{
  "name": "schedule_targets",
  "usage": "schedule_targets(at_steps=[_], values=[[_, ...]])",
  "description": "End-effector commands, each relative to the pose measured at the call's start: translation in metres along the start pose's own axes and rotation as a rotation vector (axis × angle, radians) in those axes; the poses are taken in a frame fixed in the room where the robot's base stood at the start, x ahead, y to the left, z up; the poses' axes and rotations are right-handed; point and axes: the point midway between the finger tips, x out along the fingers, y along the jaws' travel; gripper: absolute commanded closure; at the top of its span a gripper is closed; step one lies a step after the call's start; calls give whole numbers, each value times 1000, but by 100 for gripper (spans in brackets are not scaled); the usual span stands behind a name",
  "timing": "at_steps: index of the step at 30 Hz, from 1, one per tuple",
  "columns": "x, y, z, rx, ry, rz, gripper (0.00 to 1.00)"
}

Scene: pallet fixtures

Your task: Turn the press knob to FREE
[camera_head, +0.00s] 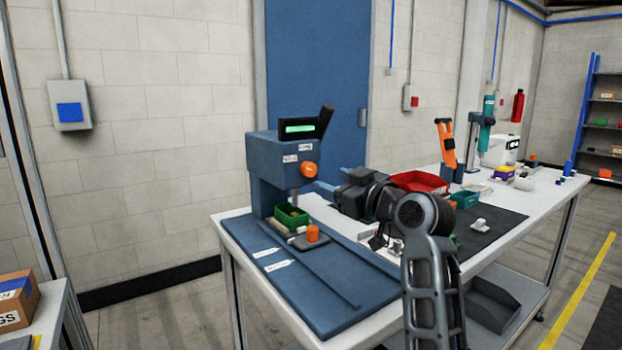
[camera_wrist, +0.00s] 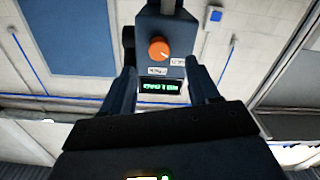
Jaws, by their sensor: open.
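The press (camera_head: 270,170) is a blue-grey machine with a lit green display, standing at the left end of the white bench. Its orange round knob (camera_head: 309,169) is on the front face. In the wrist view the knob (camera_wrist: 159,49) shows a small pale pointer mark, with two white labels near it too small to read. My gripper (camera_head: 323,186) is open with its fingers directed at the press, close to the knob. In the wrist view my gripper (camera_wrist: 161,72) has a finger on each side of the knob's line, empty and apparently short of it.
A green bin (camera_head: 291,216) sits under the press head, with an orange cylinder (camera_head: 313,233) in front on the blue base plate (camera_head: 300,285). A black lever (camera_head: 325,118) rises from the press top. A red bin (camera_head: 420,181) and small parts lie further right.

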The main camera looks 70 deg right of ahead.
Motion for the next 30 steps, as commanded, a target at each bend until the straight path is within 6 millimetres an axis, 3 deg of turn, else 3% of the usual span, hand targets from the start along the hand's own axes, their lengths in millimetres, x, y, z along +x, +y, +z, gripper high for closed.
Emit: schedule_targets(at_steps=[16,28,30], values=[[68,2,-2,0,1,0,40],[78,2,-1,-1,1,1,40],[78,2,-1,-1,1,1,44]])
